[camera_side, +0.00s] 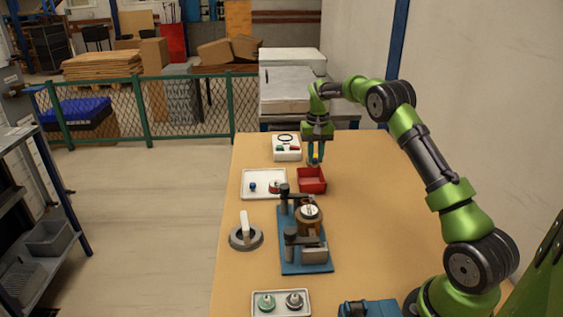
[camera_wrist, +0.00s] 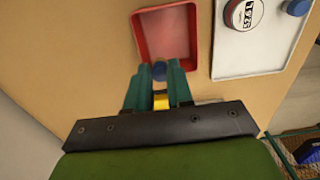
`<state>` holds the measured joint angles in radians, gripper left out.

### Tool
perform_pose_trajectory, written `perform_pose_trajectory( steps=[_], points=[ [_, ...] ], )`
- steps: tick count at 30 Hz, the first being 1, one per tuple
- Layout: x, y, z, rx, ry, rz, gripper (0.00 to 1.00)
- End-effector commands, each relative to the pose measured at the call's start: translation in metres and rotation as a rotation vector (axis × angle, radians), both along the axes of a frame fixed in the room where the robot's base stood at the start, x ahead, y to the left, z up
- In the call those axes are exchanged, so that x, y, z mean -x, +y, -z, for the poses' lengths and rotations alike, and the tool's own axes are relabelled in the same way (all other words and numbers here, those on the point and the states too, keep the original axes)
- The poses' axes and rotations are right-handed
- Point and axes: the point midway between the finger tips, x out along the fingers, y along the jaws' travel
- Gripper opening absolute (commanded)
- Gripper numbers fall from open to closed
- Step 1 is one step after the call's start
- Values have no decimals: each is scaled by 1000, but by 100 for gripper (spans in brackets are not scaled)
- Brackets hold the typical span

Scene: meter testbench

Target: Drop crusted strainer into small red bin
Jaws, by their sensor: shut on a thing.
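The small red bin (camera_side: 312,186) is an open tray on the table, and it also shows in the wrist view (camera_wrist: 182,38). My gripper (camera_side: 316,162) is at the bin's far side in the side view, with its fingers pointing down. In the wrist view my gripper (camera_wrist: 159,82) has its fingertips at the bin's near edge. It is shut on a small piece with a dark blue round end (camera_wrist: 159,70), which I take to be the strainer. Most of it is hidden between the fingers, and crust cannot be made out.
A white tray (camera_side: 259,195) with a blue piece and a red-rimmed round dial stands left of the bin. A white box (camera_side: 286,153) is behind. A blue-based fixture (camera_side: 290,262) stands in front.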

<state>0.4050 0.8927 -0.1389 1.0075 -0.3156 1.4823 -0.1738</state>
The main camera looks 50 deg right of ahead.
Motion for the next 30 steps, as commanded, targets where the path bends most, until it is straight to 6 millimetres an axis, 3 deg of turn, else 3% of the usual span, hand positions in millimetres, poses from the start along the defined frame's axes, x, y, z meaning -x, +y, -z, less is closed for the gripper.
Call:
perform_pose_trajectory(
  steps=[7, 18, 19, 24, 30],
  points=[
    [0, 0, 23, -1, 0, 1, 4],
    [0, 0, 28, 0, -1, 1, 4],
    [0, 0, 28, 0, -1, 1, 24],
    [0, 0, 28, 0, -1, 1, 50],
    [0, 0, 28, 1, -1, 1, 51]
  ],
)
